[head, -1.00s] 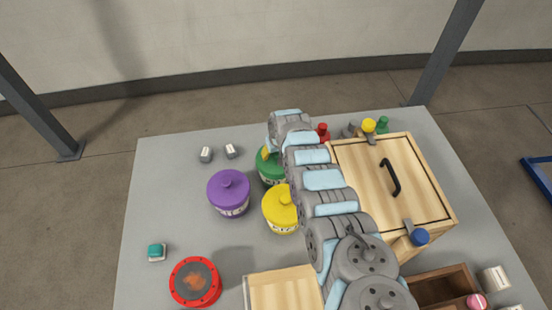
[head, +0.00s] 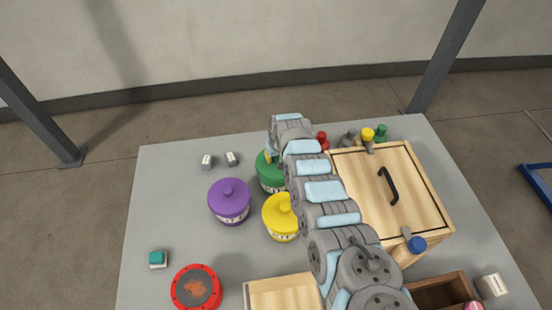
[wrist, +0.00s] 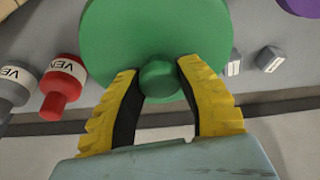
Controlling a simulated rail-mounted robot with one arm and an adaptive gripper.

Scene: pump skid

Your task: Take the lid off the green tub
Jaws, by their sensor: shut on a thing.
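The green tub (head: 271,183) stands on the table behind the yellow tub, partly hidden by my arm. Its green lid (wrist: 150,30) fills the top middle of the wrist view, with a round knob (wrist: 160,82) at its centre. My gripper (wrist: 158,68) has its two yellow fingers on either side of the knob and is shut on it. The lid appears to sit on the tub, but my arm hides part of it in the head view and I cannot tell whether there is a gap.
A purple tub (head: 229,203) and a yellow tub (head: 280,218) stand close by. A wooden box (head: 420,205) with a black handle is to the right.

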